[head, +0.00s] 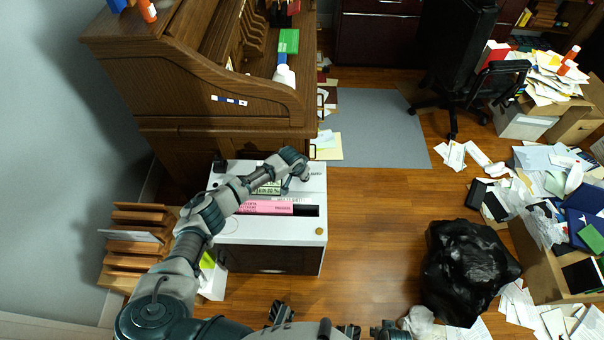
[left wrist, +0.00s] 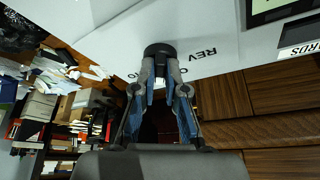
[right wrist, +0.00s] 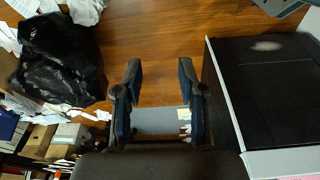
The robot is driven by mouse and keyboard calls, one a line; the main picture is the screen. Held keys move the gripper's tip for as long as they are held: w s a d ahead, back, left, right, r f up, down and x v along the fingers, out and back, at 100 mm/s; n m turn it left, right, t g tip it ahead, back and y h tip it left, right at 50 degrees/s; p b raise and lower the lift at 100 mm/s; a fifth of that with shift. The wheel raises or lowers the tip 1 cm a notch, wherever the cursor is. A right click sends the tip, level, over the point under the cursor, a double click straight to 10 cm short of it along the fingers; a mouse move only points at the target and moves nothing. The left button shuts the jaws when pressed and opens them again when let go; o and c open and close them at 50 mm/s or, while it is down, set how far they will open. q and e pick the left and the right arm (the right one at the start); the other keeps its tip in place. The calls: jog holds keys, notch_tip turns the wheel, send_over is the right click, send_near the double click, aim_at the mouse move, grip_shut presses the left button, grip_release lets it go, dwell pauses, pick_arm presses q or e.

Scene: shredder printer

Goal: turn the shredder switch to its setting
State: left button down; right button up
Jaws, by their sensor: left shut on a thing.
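The shredder (head: 262,232) is a white-topped box with a dark front, standing against the desk. Its switch (left wrist: 160,50) is a round black knob in the left wrist view, with "REV" and a partly hidden label on the white panel around it. My left gripper (left wrist: 161,68) is shut on the switch, one finger on each side. In the head view my left gripper (head: 293,183) is over the shredder's back right corner and hides the switch, near the label "AUTO". The knob's pointing direction cannot be told. My right gripper (right wrist: 160,68) is open and empty, in front of the shredder.
A pink sheet (head: 265,207) lies at the shredder's slot, by a small display (head: 268,188). The wooden desk (head: 190,85) stands behind. A black bag (head: 465,270) and paper-filled boxes (head: 545,245) are on the right. A wooden rack (head: 135,235) is left. Floor right of the shredder is clear.

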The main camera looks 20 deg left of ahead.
pick_arm(q)
jog(key=n+p, duration=0.1)
jog(key=n+y+p, duration=0.1)
jog(key=n, duration=0.1)
jog(key=n+y+p, duration=0.1)
jog(key=n+p, duration=0.1)
jog(key=shift+w+d+r, duration=0.1)
jog(key=shift+d+r, duration=0.05)
jog(key=shift+d, duration=0.1)
jog(key=shift+n+p, duration=0.35)
jog(key=shift+n, duration=0.35)
pick_arm(e)
jog(key=s+f, duration=0.5)
jog(key=f, duration=0.7)
jog(key=shift+s+d+f+g, duration=0.15)
jog(key=shift+s+d+g, duration=0.15)
jog(key=shift+s+d, duration=0.1)
pick_arm(q)
jog(key=c, duration=1.3)
grip_release()
jog(key=shift+w, duration=0.1)
jog(key=shift+o, duration=0.4)
jog(key=shift+f, duration=0.2)
pick_arm(e)
jog(key=shift+w+f, duration=0.1)
pick_arm(q)
jog(key=shift+r, duration=0.15)
jog(key=v, duration=1.1)
jog(key=shift+s+d+r, duration=0.2)
jog(key=shift+s, duration=0.05)
